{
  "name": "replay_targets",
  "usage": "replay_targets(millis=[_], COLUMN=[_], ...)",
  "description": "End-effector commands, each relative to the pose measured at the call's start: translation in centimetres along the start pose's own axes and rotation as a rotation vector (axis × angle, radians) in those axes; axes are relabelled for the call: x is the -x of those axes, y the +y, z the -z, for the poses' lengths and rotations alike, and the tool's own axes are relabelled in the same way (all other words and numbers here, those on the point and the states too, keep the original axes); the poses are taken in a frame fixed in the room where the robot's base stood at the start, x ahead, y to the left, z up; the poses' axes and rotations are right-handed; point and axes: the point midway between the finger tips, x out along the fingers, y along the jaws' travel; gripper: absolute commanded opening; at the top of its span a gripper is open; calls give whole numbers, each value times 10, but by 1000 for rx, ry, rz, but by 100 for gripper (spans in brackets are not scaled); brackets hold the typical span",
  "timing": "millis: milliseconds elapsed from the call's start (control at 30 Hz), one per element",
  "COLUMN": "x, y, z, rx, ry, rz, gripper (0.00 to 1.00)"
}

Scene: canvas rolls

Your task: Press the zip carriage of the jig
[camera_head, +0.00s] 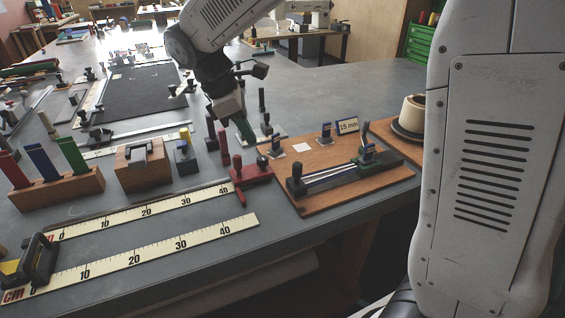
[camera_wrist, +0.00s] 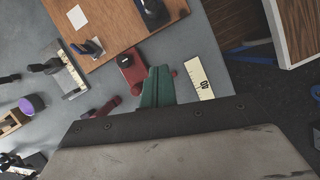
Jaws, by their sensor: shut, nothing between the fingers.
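The jig is an orange-brown wooden board (camera_head: 325,201) at the table's front right, with a pale zip strip along a dark rail (camera_head: 330,176). A dark block with a black knob (camera_head: 295,183) stands at the rail's left end, and a green-and-black piece (camera_head: 367,157) at its right end. I cannot tell which is the zip carriage. My gripper (camera_head: 246,131), with green fingers, is shut and empty, apart from the jig, to the left of its back part in the head view. In the wrist view the shut fingers (camera_wrist: 157,86) point towards the board (camera_wrist: 118,22); the knobbed block (camera_wrist: 152,10) shows partly.
A red T-shaped tool (camera_head: 252,174) lies just left of the board; it also shows beside the fingers in the wrist view (camera_wrist: 131,68). A "15 mm" sign (camera_head: 347,125) stands at the board's back. Cream rulers (camera_head: 150,258) and a wooden holder (camera_head: 60,188) are further left.

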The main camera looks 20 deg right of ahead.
Motion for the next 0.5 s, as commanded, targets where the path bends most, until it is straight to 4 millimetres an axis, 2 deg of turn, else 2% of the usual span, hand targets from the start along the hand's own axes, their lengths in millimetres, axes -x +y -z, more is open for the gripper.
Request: replay_targets(millis=[333, 500], x=[-1, -13], y=[1, 1], z=[1, 1], rx=[5, 4], ry=[-2, -3], rz=[0, 2], gripper=[0, 0])
